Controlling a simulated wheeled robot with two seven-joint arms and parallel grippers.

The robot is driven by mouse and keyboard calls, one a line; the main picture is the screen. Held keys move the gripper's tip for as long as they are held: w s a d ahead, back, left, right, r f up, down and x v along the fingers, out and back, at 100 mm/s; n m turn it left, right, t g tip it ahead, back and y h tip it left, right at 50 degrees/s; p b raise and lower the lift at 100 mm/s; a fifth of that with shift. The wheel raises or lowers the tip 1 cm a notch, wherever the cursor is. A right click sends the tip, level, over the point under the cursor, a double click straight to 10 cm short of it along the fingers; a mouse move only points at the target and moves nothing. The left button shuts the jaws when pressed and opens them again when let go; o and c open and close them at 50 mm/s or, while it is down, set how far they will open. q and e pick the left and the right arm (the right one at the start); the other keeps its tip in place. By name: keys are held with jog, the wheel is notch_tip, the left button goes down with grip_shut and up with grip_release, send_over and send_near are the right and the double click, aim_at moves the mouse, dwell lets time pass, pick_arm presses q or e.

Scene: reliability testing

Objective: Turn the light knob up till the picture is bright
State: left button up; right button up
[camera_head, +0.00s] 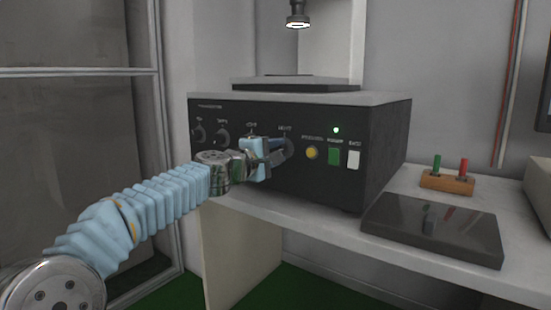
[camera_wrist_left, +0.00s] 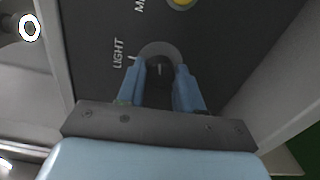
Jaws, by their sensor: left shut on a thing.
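The light knob (camera_wrist_left: 158,72) is a dark round knob on the front of a black control box (camera_head: 365,180). My left gripper (camera_head: 278,153) reaches the panel from the left. In the left wrist view its two blue fingers (camera_wrist_left: 160,82) are on either side of the knob, shut on it. In the head view the gripper mostly hides the knob. My right gripper is not in view. No lit picture is clearly visible.
Other dark knobs (camera_head: 222,137) sit to the left on the panel. A dark flat plate (camera_head: 432,231) and a wooden block with green and red pegs (camera_head: 447,183) lie on the bench.

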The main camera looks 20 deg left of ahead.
pick_arm(q)
jog(key=shift+f+m+b, duration=0.2)
jog(key=shift+m+b, duration=1.45)
jog(key=shift+m, duration=1.9)
jog(key=shift+f+m+b, duration=0.15)
jog(key=shift+m+b, duration=1.45)
jog(key=shift+m, duration=2.25)
jog(key=o, duration=1)
jog(key=shift+r, duration=0.15)
jog(key=shift+o, duration=0.2)
jog(key=shift+a, duration=0.1)
